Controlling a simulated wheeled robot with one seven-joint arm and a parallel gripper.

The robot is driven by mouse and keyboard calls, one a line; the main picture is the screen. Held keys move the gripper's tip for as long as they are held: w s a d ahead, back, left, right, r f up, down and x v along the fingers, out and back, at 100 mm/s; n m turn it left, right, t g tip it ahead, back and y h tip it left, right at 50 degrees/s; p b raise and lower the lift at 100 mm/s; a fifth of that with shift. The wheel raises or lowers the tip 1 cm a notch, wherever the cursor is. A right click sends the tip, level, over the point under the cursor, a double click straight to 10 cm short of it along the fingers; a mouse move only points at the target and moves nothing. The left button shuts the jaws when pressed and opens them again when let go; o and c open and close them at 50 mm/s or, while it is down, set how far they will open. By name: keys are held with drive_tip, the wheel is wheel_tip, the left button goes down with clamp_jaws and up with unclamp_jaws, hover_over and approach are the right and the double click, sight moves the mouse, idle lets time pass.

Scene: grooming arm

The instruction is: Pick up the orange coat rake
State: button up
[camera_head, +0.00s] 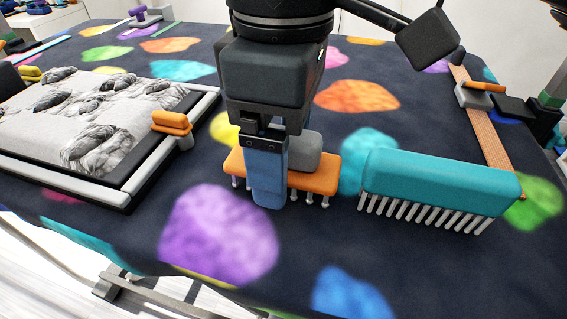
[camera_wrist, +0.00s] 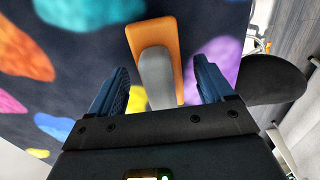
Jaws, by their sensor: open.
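The orange coat rake (camera_head: 318,183) stands on the dark spotted table cover, with its grey handle block (camera_head: 305,152) on top and silver teeth pointing down. My gripper (camera_head: 268,200) is directly over and in front of it, hiding its middle-left part in the head view. In the wrist view, the orange rake (camera_wrist: 144,32) and its grey block (camera_wrist: 156,80) lie between the two blue fingers of my gripper (camera_wrist: 160,85). The fingers are open, with a gap on each side of the block. I cannot tell whether they touch the table.
A teal comb-like rake (camera_head: 440,188) stands close at the right. A framed grey-and-white panel (camera_head: 90,120) with an orange-topped clamp (camera_head: 172,124) is at the left. A long orange-brown strip (camera_head: 482,125) lies at the far right. The cover in front is clear.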

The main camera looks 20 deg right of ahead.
drive_tip(key=shift+c, duration=0.5)
drive_tip(key=c, duration=1.1)
drive_tip(key=shift+r, duration=0.1)
wheel_tip(320, 180, up, 4)
drive_tip(key=shift+r+p, duration=0.2)
drive_tip(key=shift+p, duration=0.55)
drive_tip(key=s+a+r+p, duration=0.2)
drive_tip(key=s+a+r, duration=0.4)
drive_tip(key=s+a, duration=0.2)
drive_tip(key=shift+a+r, duration=0.2)
